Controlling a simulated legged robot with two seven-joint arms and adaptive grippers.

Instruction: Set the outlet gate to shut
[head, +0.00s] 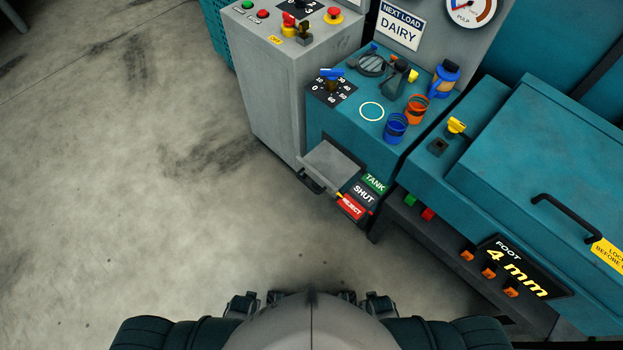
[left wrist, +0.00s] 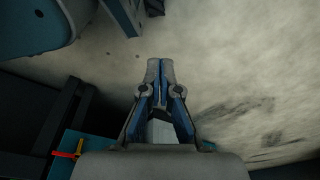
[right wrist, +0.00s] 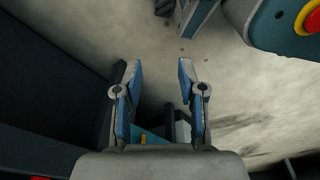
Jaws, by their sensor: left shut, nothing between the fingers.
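The outlet gate is a grey plate (head: 332,165) with a black handle (head: 310,182), low on the front of the teal machine. Beside it stand a green TANK label (head: 375,183), a dark SHUT label (head: 364,195) and a red REJECT label (head: 351,207). A small yellow pointer (head: 340,195) shows at the REJECT end. In the left wrist view my left gripper (left wrist: 160,65) is shut and empty above the floor. In the right wrist view my right gripper (right wrist: 159,72) is open with nothing between its fingers. Neither gripper is seen touching the gate.
A grey control cabinet (head: 275,90) stands left of the gate. The teal machine top holds a dial (head: 331,87) and blue and orange cups (head: 396,126). A teal lidded unit (head: 550,150) with a black handle stands right. The floor (head: 130,180) at left is clear.

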